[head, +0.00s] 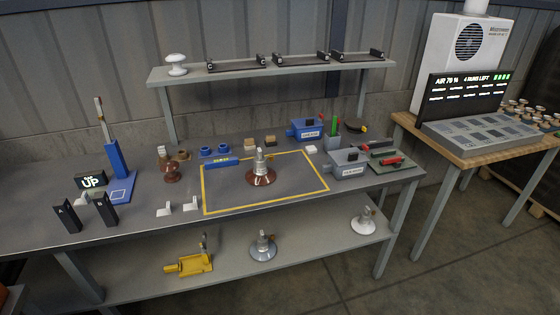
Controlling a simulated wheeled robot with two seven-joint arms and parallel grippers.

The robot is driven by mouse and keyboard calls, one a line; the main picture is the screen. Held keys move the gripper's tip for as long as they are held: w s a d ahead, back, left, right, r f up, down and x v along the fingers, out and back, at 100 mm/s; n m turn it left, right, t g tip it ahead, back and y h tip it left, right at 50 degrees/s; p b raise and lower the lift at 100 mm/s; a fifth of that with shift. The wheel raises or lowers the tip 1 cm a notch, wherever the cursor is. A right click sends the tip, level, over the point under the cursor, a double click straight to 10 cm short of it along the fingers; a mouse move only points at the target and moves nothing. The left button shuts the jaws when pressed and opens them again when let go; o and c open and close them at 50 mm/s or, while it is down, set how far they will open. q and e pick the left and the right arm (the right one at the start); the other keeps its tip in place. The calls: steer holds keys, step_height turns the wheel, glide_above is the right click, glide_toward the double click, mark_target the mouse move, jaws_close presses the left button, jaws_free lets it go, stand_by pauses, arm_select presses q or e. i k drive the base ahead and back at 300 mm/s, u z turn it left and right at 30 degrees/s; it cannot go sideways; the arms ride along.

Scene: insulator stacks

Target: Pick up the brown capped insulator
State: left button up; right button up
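A brown disc insulator with a grey metal cap (263,176) stands upright, cap up, inside the yellow outlined square on the bench. A second brown piece (171,173), spool-shaped and without a visible metal cap, stands to its left, outside the square. Neither of my grippers shows in the head view.
The bench (236,195) has free room inside the square. A raised shelf (210,76) runs behind. The lower shelf (321,246) holds grey and white capped insulators.

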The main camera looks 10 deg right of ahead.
mark_target(261, 175)
steer(key=z, duration=0.65)
steer(key=i, duration=1.55)
steer(key=u, duration=0.8)
